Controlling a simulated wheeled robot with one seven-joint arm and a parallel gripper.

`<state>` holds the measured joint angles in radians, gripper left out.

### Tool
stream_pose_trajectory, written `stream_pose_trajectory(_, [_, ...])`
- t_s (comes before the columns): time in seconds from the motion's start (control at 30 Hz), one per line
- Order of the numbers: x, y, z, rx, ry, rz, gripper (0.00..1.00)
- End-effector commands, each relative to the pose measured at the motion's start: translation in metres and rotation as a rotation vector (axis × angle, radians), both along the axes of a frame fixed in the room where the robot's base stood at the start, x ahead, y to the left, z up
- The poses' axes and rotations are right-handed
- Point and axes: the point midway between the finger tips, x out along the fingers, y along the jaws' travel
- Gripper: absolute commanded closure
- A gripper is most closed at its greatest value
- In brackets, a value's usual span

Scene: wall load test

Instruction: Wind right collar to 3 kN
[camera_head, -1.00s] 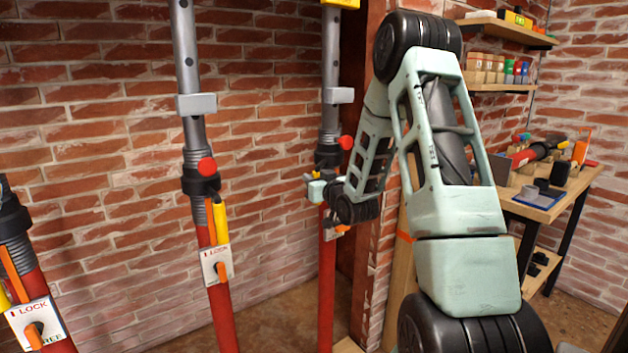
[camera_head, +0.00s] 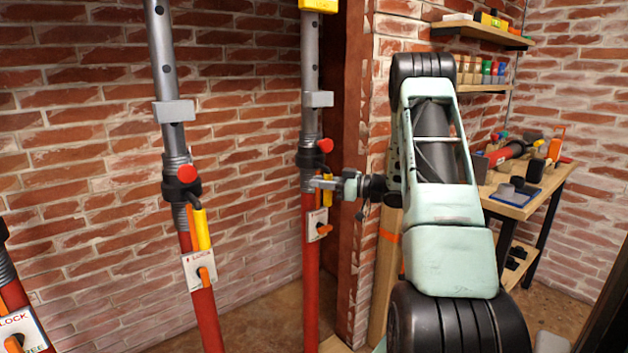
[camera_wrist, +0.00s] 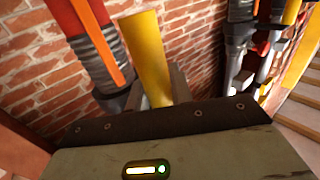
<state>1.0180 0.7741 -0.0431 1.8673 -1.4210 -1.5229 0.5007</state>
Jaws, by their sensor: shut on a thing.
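The right prop is a red tube (camera_head: 311,275) with a grey inner tube (camera_head: 311,60) above it. Its dark collar (camera_head: 311,157) has a red knob (camera_head: 325,145) beside it. A yellow handle (camera_head: 327,192) hangs below the collar. My gripper (camera_head: 322,183) is shut on this handle, reaching in from the right. In the wrist view the yellow handle (camera_wrist: 146,55) stands between the fingers (camera_wrist: 150,95), next to the threaded collar part (camera_wrist: 98,50) and an orange strip. A plate (camera_head: 316,222) with an orange lever sits lower on the prop. No load reading is legible.
The middle prop (camera_head: 207,318) and a left prop (camera_head: 18,295) stand to the left, with LOCK plates. A brick pier (camera_head: 368,180) stands right behind the right prop. A workbench (camera_head: 515,205) with tools and wall shelves (camera_head: 480,35) are at right.

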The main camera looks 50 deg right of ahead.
Motion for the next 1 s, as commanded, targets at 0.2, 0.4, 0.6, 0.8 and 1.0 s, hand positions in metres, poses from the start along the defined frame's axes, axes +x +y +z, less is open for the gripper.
stream_pose_trajectory(0.2, [-0.007,-0.014,0.001,0.0,0.001,-0.012,1.0])
stream_pose_trajectory(0.4, [-0.009,-0.02,0.001,-0.001,0.001,-0.013,1.0])
stream_pose_trajectory(0.6, [-0.01,-0.022,0.0,-0.001,0.001,-0.014,1.0])
stream_pose_trajectory(0.8, [-0.01,-0.022,0.0,-0.001,0.001,-0.014,1.0])
stream_pose_trajectory(1.0, [-0.01,-0.022,0.0,-0.001,0.001,-0.013,0.64])
